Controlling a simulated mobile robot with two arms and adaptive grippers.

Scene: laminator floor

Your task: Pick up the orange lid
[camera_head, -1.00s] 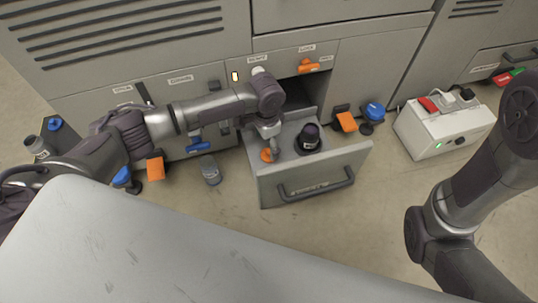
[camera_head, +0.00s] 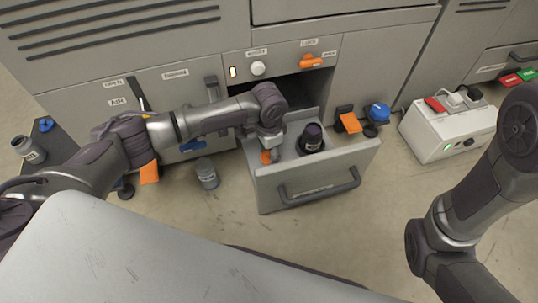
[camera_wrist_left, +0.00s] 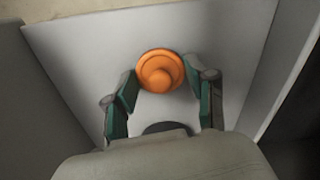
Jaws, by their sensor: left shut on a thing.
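The orange lid (camera_wrist_left: 160,72) is round with a raised knob. It is between the fingertips of my left gripper (camera_wrist_left: 162,85) in the left wrist view, and the gripper is shut on it. In the head view the lid (camera_head: 265,157) shows as a small orange patch below my left gripper (camera_head: 269,150), inside the open grey drawer (camera_head: 318,188). I cannot tell whether the lid still touches the drawer floor. Only part of my right arm shows at the right; its gripper is not in view.
A dark round container (camera_head: 311,139) stands in the drawer right of my left gripper. A grey jar (camera_head: 207,173) stands on the floor left of the drawer. A white box (camera_head: 440,130) with a red switch is at the right. A grey surface (camera_head: 150,245) fills the lower left.

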